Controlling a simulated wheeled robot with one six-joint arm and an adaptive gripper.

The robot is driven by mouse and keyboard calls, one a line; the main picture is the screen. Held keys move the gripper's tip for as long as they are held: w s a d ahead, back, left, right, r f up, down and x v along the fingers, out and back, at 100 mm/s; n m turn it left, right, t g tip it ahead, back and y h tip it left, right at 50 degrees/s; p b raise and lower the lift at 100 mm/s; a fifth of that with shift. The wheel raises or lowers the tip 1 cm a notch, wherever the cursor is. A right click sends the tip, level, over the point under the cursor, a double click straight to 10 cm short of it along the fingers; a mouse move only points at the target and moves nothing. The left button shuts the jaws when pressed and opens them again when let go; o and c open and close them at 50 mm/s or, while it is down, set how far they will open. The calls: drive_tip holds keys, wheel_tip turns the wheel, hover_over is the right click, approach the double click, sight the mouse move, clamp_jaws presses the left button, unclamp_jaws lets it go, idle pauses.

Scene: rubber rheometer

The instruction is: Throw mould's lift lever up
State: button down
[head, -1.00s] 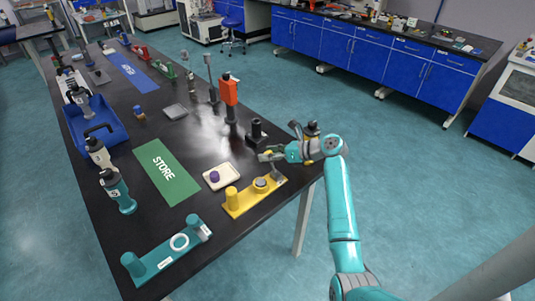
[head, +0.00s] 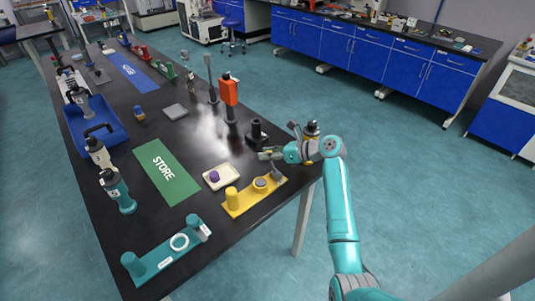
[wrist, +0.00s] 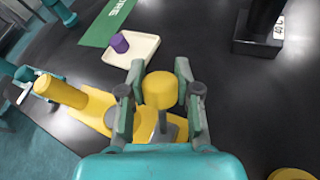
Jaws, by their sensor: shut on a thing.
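The yellow mould (head: 243,203) lies near the right edge of the black table, with a yellow post at its left end and a round grey disc (head: 260,183) in its middle. Its lift lever is at the right end, a grey arm topped by a yellow knob (wrist: 159,90). My gripper (head: 266,155) is at the lever's top, above the mould's right end. In the wrist view my gripper (wrist: 158,98) has a finger on each side of the yellow knob and is shut on it. The lever's lower part is partly hidden by my gripper.
A cream tray (head: 232,181) with a purple piece stands behind the mould. A black stand (head: 257,133) is close behind my gripper. A teal fixture (head: 165,255) lies at the table's front. A green STORE mat (head: 166,171) is to the left.

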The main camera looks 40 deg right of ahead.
drive_tip(key=shift+s+t, duration=0.25)
drive_tip(key=shift+t, duration=0.05)
drive_tip(key=s+t, duration=0.1)
drive_tip(key=s+n+t+y, duration=0.1)
drive_tip(key=shift+s+r+t, duration=0.25)
drive_tip(key=shift+r+t, duration=0.05)
drive_tip(key=shift+t, duration=0.1)
drive_tip(key=s+n+t+y, duration=0.1)
drive_tip(key=s+n+t, duration=0.1)
drive_tip(key=shift+s+d+t+y, duration=0.1)
drive_tip(key=shift+s+t+y, duration=0.2)
drive_tip(key=shift+s, duration=0.6)
drive_tip(key=shift+s+f, duration=0.1)
drive_tip(key=shift+f, duration=0.2)
drive_tip(key=c, duration=1)
unclamp_jaws()
drive_tip(key=shift+o, duration=1.2)
drive_tip(key=shift+r, duration=0.2)
